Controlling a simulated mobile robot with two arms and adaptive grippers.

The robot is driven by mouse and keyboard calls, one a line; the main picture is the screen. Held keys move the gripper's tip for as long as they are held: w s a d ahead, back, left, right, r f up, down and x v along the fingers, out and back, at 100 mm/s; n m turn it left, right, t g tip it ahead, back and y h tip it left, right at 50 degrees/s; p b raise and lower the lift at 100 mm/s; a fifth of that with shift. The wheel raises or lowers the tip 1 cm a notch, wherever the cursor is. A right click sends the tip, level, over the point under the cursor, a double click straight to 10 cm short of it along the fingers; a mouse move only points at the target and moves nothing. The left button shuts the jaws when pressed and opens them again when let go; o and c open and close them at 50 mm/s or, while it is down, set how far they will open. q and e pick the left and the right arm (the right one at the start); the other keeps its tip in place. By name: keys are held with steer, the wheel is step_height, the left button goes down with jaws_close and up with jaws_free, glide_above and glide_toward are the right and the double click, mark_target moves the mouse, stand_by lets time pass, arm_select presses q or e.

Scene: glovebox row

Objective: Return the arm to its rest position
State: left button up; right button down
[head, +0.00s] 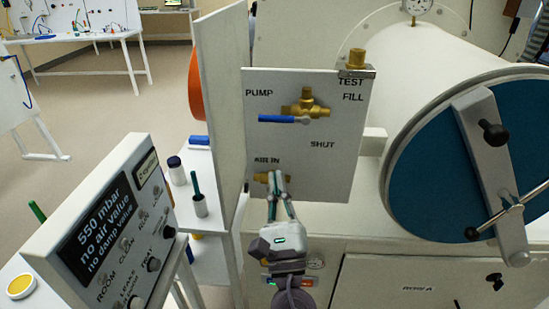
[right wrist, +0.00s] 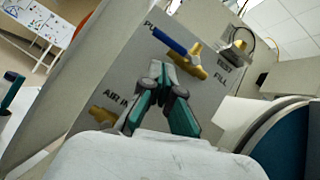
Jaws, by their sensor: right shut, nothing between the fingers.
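My right gripper (head: 278,183) is shut and empty in front of the lower part of a white valve panel (head: 330,175). In the head view it overlaps the brass AIR IN fitting (head: 262,177); I cannot tell from that view whether they touch. In the right wrist view my right gripper (right wrist: 160,75) points at the panel, and the AIR IN fitting (right wrist: 103,115) lies apart to its left. Above is a brass valve (head: 308,105) with a blue lever (head: 283,119) lying level toward PUMP. My left gripper is not in view.
A control box (head: 110,220) at the left reads 550 mbar, no air value, no damp value. A large chamber with a blue round door (head: 425,160) stands at the right. A shelf with a dark-capped bottle (head: 176,171) and a cup (head: 200,205) is left of the upright board (head: 222,100).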

steer(key=shift+v, duration=1)
